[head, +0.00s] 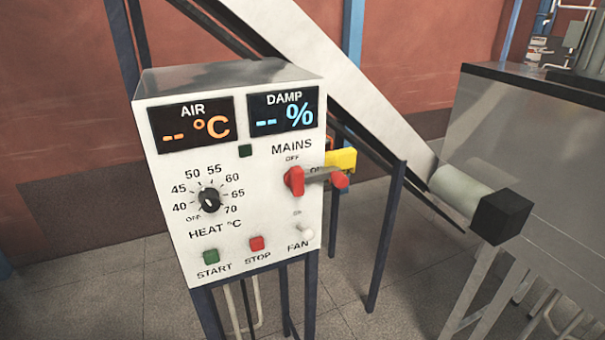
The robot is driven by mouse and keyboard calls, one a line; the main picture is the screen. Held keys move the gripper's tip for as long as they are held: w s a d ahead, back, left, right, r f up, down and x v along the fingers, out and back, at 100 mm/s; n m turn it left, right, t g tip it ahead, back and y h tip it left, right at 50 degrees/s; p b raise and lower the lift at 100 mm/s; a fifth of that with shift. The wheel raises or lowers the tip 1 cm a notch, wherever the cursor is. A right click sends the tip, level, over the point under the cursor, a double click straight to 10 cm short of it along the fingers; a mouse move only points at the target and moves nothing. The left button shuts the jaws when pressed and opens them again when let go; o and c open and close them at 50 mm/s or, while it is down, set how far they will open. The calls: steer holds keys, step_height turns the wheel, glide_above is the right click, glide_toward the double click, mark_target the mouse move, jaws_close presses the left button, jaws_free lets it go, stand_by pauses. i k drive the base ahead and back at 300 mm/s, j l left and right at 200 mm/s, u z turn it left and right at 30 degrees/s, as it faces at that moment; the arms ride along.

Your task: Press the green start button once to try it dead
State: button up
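The green start button (211,257) sits at the lower left of the front of a white control box (255,215), above the label START. The red stop button (257,243) is to its right. The red mains switch (294,180) is at the right of the panel, under the labels MAINS and OFF. The AIR display (193,124) shows orange dashes and °C. The DAMP display (283,110) shows blue dashes and %. A small dark green square (245,151) below the displays looks unlit. My gripper is not in view.
The black heat dial (209,199) and a white fan switch (306,232) share the panel. A sloping chute (345,75) and a grey metal machine (540,150) stand behind. Floor shows in front.

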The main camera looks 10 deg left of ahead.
mark_target(210, 257)
steer(key=u, duration=1.5)
